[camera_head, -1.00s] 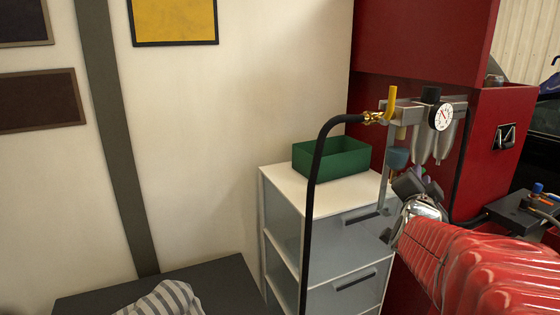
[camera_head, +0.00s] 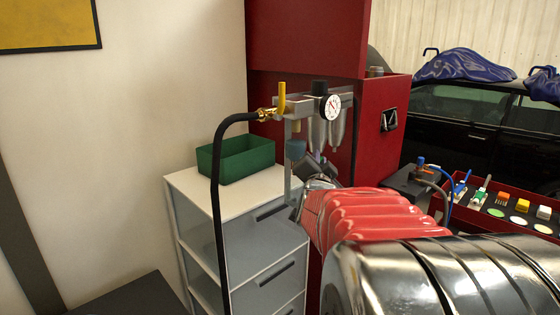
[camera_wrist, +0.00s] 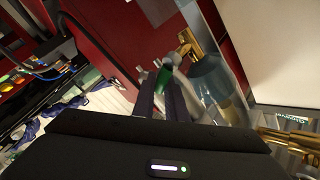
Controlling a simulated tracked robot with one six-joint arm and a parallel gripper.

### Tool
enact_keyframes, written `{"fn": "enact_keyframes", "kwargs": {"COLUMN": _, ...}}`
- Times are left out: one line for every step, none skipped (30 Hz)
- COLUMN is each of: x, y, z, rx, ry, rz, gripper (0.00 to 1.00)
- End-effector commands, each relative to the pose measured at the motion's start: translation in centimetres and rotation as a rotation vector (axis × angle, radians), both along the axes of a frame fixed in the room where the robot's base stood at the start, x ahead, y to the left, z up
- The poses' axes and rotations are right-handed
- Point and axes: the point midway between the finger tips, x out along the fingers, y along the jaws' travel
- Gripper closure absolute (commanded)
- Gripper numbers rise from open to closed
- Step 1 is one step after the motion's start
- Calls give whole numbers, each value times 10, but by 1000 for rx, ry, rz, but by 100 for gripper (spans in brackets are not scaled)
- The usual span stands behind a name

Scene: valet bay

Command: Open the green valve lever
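In the wrist view a small green piece (camera_wrist: 165,80), which looks like the green lever, shows between the tips of my gripper's two dark fingers (camera_wrist: 162,92). Grey metal parts sit around it and a brass fitting (camera_wrist: 189,42) is just beyond. I cannot tell whether the fingers touch the green piece or are shut on it. In the head view my gripper (camera_head: 310,172) is beside the metal filter and gauge unit (camera_head: 304,104), just below it. My own arm hides the fingertips and the green piece there. A yellow lever (camera_head: 282,97) stands upright at the unit's left end.
A black hose (camera_head: 217,190) hangs in front of the grey drawer cabinet (camera_head: 190,185), which carries a green box (camera_head: 240,165). A red cabinet (camera_head: 300,45) rises behind the unit. A red tray (camera_head: 510,222) with coloured parts and a black car (camera_head: 450,130) are at right.

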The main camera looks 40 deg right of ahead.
Motion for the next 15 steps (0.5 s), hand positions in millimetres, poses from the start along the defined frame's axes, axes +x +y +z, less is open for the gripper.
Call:
{"fn": "enact_keyframes", "kwargs": {"x": 0, "y": 0, "z": 0, "rx": 0, "ry": 0, "rz": -1, "gripper": 100}}
{"fn": "enact_keyframes", "kwargs": {"x": 0, "y": 0, "z": 0, "rx": 0, "ry": 0, "rz": -1, "gripper": 100}}
{"fn": "enact_keyframes", "kwargs": {"x": 0, "y": 0, "z": -1, "rx": 0, "ry": 0, "rz": -1, "gripper": 100}}
{"fn": "enact_keyframes", "kwargs": {"x": 0, "y": 0, "z": -1, "rx": 0, "ry": 0, "rz": -1, "gripper": 100}}
{"fn": "enact_keyframes", "kwargs": {"x": 0, "y": 0, "z": -1, "rx": 0, "ry": 0, "rz": -1, "gripper": 100}}
{"fn": "enact_keyframes", "kwargs": {"x": 0, "y": 0, "z": -1, "rx": 0, "ry": 1, "rz": -1, "gripper": 100}}
{"fn": "enact_keyframes", "kwargs": {"x": 0, "y": 0, "z": -1, "rx": 0, "ry": 1, "rz": -1, "gripper": 100}}
{"fn": "enact_keyframes", "kwargs": {"x": 0, "y": 0, "z": -1, "rx": -2, "ry": 1, "rz": -1, "gripper": 100}}
{"fn": "enact_keyframes", "kwargs": {"x": 0, "y": 0, "z": -1, "rx": -6, "ry": 1, "rz": -1, "gripper": 100}}
{"fn": "enact_keyframes", "kwargs": {"x": 0, "y": 0, "z": 0, "rx": -11, "ry": 1, "rz": -1, "gripper": 100}}
{"fn": "enact_keyframes", "kwargs": {"x": 0, "y": 0, "z": 0, "rx": -18, "ry": 1, "rz": -1, "gripper": 100}}
{"fn": "enact_keyframes", "kwargs": {"x": -1, "y": 0, "z": 0, "rx": -28, "ry": 1, "rz": -1, "gripper": 100}}
{"fn": "enact_keyframes", "kwargs": {"x": -1, "y": 0, "z": 0, "rx": -38, "ry": 1, "rz": -1, "gripper": 100}}
{"fn": "enact_keyframes", "kwargs": {"x": -1, "y": 1, "z": 0, "rx": -50, "ry": -1, "rz": -2, "gripper": 100}}
{"fn": "enact_keyframes", "kwargs": {"x": -1, "y": 1, "z": 1, "rx": -66, "ry": -2, "rz": -1, "gripper": 100}}
